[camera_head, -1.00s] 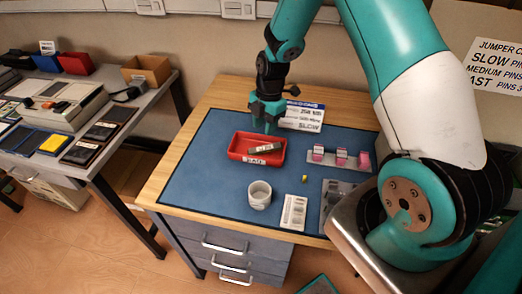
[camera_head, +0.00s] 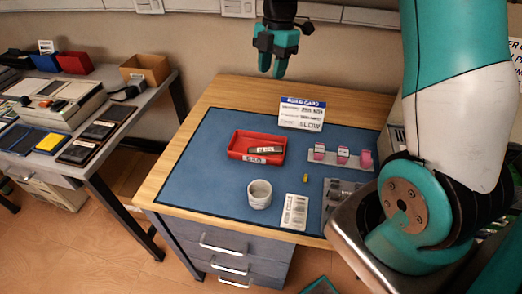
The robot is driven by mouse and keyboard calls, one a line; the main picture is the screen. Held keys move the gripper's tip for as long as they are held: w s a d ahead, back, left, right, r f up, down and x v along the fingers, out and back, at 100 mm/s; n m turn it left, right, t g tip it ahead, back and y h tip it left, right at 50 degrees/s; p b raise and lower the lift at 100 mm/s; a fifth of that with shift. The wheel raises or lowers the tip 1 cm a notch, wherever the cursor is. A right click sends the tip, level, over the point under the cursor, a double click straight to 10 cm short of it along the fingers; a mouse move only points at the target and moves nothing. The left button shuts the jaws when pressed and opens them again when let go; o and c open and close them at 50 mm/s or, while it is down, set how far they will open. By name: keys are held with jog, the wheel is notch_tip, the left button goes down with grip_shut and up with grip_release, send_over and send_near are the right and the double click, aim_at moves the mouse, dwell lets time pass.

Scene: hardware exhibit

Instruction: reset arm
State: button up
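My gripper (camera_head: 273,70) hangs in the air above the far edge of the desk, fingers pointing down. Its two teal fingers look slightly apart with nothing seen between them, but the gap is small in this view. My arm rises from its base at the right; its upper part runs out of the top of the picture. Below the gripper, a red tray (camera_head: 236,152) stands on the blue mat (camera_head: 207,179). A dark, flat-looking piece (camera_head: 265,150) lies in the tray.
A white card (camera_head: 302,114) stands behind the tray. A white cup (camera_head: 259,195), a pale labelled sheet (camera_head: 295,212), a small yellow piece (camera_head: 305,179) and a rack with pink blocks (camera_head: 341,160) are on the mat. A grey side table (camera_head: 165,87) stands left.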

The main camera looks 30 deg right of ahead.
jog(key=shift+d+r, duration=0.1)
jog(key=shift+r, duration=0.55)
jog(key=s+a+r+m, duration=0.2)
jog(key=s+a+m, duration=0.15)
jog(key=a, duration=0.25)
jog(key=s+a+r+m, duration=0.2)
jog(key=s+a+r, duration=0.1)
jog(key=s+a, duration=0.25)
jog(key=s+a+m+y, duration=0.1)
jog(key=s+a+m, duration=0.3)
jog(key=s, duration=0.4)
jog(key=s+a+m+y, duration=0.1)
jog(key=s+a+m, duration=0.3)
jog(key=s, duration=0.4)
jog(key=shift+s+a+r, duration=0.25)
jog(key=shift+a+r, duration=0.2)
jog(key=shift+a, duration=0.1)
